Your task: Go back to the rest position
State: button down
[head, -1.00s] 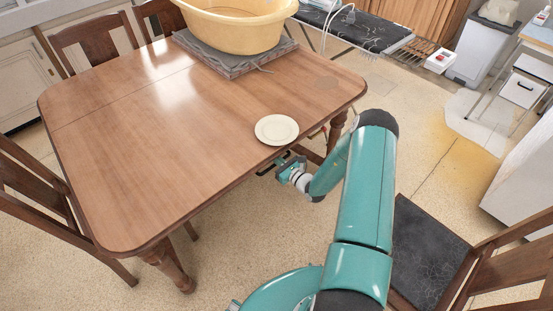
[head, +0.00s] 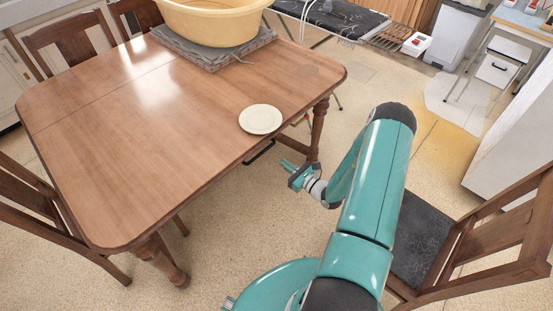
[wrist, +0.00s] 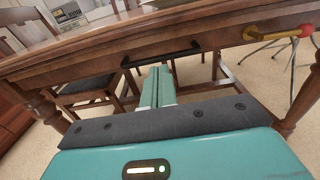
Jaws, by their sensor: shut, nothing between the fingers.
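My gripper (head: 287,168) is at the end of my teal arm, in the open space off the near right edge of the wooden table (head: 120,150). Its fingers are together and empty. In the wrist view my gripper (wrist: 158,85) points toward the table's side, just below a black handle (wrist: 162,53) on the apron. The handle also shows in the head view (head: 259,152), a little left of my gripper and apart from it.
A cream plate (head: 261,119) lies near the table's right edge. A yellow tub (head: 212,22) stands on a grey slab at the back. A chair with a dark seat (head: 425,235) is close on my arm's right. Another chair (head: 40,205) stands at left. Floor between is bare.

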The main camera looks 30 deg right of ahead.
jog(key=shift+s+d, duration=0.15)
jog(key=shift+s, duration=0.35)
jog(key=s+a+r+n+g+y, duration=0.25)
jog(key=a+r+n+g, duration=0.55)
jog(key=r, duration=0.4)
jog(key=s+a+r+n+g+y, duration=0.2)
jog(key=a+r+n+g+y, duration=0.25)
jog(key=a+r+n, duration=0.65)
jog(key=s+a+r+n+t+h, duration=0.1)
jog(key=s+r+n+h, duration=1.1)
jog(key=s+r, duration=0.5)
jog(key=shift+s+r+n+h, duration=0.25)
jog(key=shift+r+n+h, duration=0.25)
jog(key=shift+r, duration=0.4)
jog(key=shift+w+a, duration=0.1)
